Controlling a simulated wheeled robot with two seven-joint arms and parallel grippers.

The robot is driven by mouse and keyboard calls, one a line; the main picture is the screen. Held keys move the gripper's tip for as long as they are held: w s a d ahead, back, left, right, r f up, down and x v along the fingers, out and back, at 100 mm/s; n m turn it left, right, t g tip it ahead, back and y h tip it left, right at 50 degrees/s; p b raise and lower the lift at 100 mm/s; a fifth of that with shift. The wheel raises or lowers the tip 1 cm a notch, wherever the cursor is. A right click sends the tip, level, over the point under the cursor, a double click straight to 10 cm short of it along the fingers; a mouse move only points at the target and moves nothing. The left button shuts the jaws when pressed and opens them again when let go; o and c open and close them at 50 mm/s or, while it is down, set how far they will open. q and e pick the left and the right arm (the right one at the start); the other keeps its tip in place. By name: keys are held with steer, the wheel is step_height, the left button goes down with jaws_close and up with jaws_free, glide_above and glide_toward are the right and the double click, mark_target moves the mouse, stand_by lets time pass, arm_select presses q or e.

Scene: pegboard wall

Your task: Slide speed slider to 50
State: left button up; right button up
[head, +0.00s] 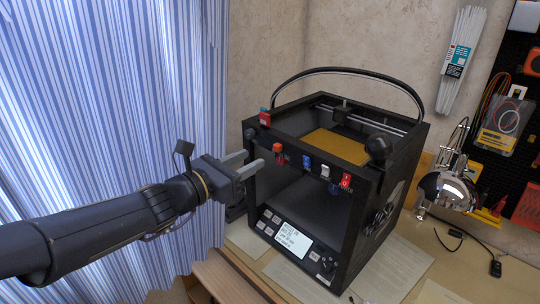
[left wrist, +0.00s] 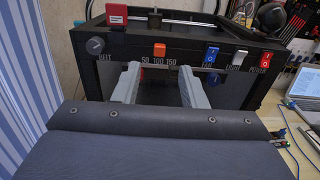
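The speed slider's orange knob (left wrist: 159,49) is on the front top bar of the black 3D printer (left wrist: 110,43). It sits above the middle label, 100, with 50 to its left and 150 to its right. It also shows as a small orange-red block in the head view (head: 277,148). My left gripper (head: 256,158) is open and empty in front of the printer's left front. In the left wrist view its two grey fingers (left wrist: 160,66) are spread apart below the knob, one on each side, and do not appear to touch it. My right gripper is out of view.
The same bar carries a dial (left wrist: 95,46) at left, and blue (left wrist: 211,55), white (left wrist: 238,59) and red (left wrist: 265,60) switches at right. A red piece (left wrist: 117,15) stands on the top left corner. A striped curtain (head: 110,90) hangs at left; a lamp (head: 445,190) stands at right.

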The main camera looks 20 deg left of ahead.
mark_target(275, 146)
arm_select(q)
steer(key=x, duration=0.7)
steer(key=shift+w+d+p, duration=0.1)
steer(key=shift+w+p, duration=0.2)
steer(key=shift+w, duration=0.1)
steer(key=shift+c, duration=0.5)
jaws_close()
